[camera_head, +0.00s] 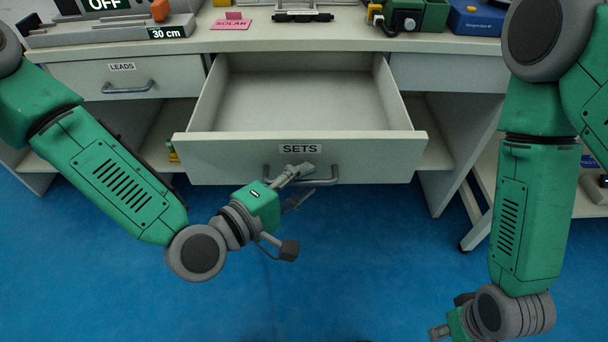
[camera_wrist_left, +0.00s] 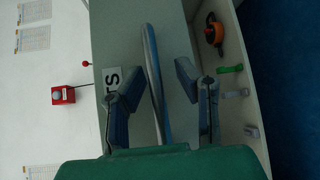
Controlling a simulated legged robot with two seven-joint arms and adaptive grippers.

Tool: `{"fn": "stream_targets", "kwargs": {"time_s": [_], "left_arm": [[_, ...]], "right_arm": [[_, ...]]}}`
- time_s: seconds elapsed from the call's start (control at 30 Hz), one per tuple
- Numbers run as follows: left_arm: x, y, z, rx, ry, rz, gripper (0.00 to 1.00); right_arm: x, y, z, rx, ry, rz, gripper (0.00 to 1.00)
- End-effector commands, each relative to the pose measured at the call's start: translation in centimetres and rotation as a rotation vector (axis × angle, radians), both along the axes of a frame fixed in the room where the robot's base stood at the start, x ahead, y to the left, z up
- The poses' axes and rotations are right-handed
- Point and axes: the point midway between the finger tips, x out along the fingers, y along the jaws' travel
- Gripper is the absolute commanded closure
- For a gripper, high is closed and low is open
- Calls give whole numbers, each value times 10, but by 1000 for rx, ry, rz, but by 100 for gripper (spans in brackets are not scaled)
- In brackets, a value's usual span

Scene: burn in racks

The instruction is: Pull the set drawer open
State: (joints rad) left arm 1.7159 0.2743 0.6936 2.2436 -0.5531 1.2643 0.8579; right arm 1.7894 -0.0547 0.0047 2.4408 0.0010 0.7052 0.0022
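The set drawer (camera_head: 350,158), labelled SETS, is pulled well out from the bench, and its inside is empty. Its grey bar handle (camera_head: 333,174) is on the front panel below the label. My left gripper (camera_head: 302,186) is at the handle's left part. In the left wrist view the handle (camera_wrist_left: 155,75) runs between the two fingers of my left gripper (camera_wrist_left: 160,95), with gaps on both sides, so the gripper is open around it. My right gripper (camera_head: 440,332) hangs low at the bottom edge, partly cut off, away from the drawer.
The LEADS drawer (camera_head: 120,82) is shut at the left. The benchtop (camera_head: 350,36) carries a pink SOLAR card (camera_head: 231,24), a green box (camera_head: 425,16) and a blue box (camera_head: 474,20). The blue floor (camera_head: 390,270) in front of the drawer is clear.

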Motion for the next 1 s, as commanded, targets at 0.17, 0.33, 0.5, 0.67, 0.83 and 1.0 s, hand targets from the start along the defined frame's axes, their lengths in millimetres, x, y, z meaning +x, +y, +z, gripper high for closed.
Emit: {"fn": "stream_targets", "kwargs": {"time_s": [0.17,0.33,0.5,0.67,0.83,1.0], "left_arm": [[0,0,1,-2,-4,0,69],[-2,2,2,-3,-3,0,69],[-17,18,5,-2,-1,1,69],[-36,37,9,-3,0,2,69],[-48,50,11,-2,-1,0,69],[-51,53,11,-2,-2,0,69]], "right_arm": [[0,0,0,0,0,0,60],[-2,0,1,0,-1,0,60],[-2,0,1,0,-2,0,60],[-1,0,1,0,-2,0,60],[-1,0,1,0,-2,0,60],[-1,0,1,0,-2,0,60]]}}
